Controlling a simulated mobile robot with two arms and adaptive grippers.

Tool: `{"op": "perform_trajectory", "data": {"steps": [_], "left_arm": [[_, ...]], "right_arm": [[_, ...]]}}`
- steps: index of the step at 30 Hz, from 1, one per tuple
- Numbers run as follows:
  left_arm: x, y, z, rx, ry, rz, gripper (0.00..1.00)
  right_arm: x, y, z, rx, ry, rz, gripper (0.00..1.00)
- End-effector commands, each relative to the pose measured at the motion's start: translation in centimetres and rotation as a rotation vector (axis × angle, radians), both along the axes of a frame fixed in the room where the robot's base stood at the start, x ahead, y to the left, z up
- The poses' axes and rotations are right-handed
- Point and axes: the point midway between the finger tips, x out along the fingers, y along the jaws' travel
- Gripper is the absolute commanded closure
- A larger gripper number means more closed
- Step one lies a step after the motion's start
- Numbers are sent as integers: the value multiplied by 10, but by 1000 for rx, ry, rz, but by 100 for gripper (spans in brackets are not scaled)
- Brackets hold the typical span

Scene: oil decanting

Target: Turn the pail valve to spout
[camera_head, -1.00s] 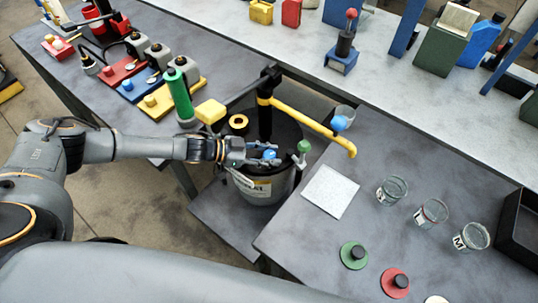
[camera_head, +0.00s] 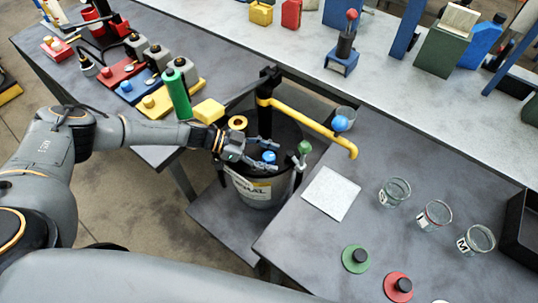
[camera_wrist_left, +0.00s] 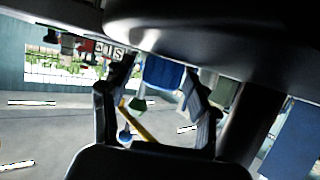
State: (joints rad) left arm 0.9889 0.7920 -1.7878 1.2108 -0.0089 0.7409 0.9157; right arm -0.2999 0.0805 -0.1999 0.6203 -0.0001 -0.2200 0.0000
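The dark pail (camera_head: 262,190) with a pale label stands in the gap between the tables. A black pump post (camera_head: 265,92) with a yellow spout pipe (camera_head: 312,124) rises over it. A blue knob (camera_head: 340,123) sits near the spout's end. Another blue knob (camera_head: 269,156) and a green knob (camera_head: 304,147) are at the pail's top. I cannot tell which knob works the valve. My left gripper (camera_head: 273,153) is over the pail lid, fingers spread around or just above the near blue knob; contact is unclear. In the left wrist view its fingers (camera_wrist_left: 158,112) are apart. My right gripper is not in view.
A white pad (camera_head: 330,193) and several glass beakers (camera_head: 394,192) are on the right table. A green bottle (camera_head: 177,95) and a yellow block (camera_head: 209,111) stand close to my left arm. A black tray (camera_head: 522,225) is at the far right.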

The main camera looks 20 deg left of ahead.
Motion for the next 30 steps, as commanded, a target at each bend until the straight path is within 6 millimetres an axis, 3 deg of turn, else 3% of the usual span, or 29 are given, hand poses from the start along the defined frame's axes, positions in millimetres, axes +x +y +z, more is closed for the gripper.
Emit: {"op": "perform_trajectory", "data": {"steps": [7,21,30], "left_arm": [[-2,12,4,2,0,3,40],[-21,93,39,1,-1,2,40],[-25,108,46,0,0,-1,40]], "right_arm": [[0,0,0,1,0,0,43],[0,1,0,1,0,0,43],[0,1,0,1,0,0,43]]}}
